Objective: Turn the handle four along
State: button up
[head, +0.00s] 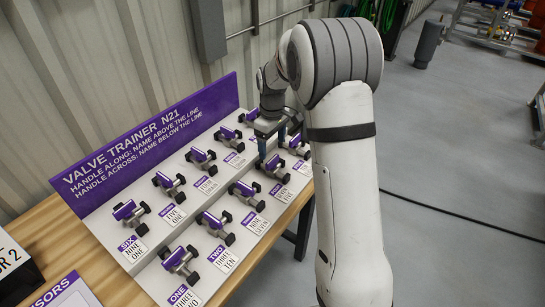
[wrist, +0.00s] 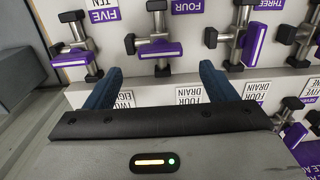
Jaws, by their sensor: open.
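The valve trainer board (head: 215,143) carries two rows of valves with purple handles. The valve with the purple FOUR label (wrist: 190,7) has a handle (wrist: 160,50) lying sideways in the wrist view, crossing its upright silver pipe. In the head view this handle (head: 274,163) is just below my gripper (head: 272,143). In the wrist view my gripper (wrist: 160,70) is open and empty. Its blue fingers are spread left and right, with the FOUR handle beyond the tips, between them in the picture. I cannot tell the height gap.
Neighbouring handles are close: FIVE (wrist: 75,60) lies sideways to the left, THREE (wrist: 255,44) stands upright in the picture to the right. Black pipe ends stick out around each valve. The purple sign (head: 150,140) rises behind the board. The wooden bench (head: 60,235) carries it.

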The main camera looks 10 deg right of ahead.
aim_at(273, 159)
notch_tip(273, 159, down, 6)
jog(key=shift+f, duration=0.1)
dwell(0.4)
jog(key=c, duration=1)
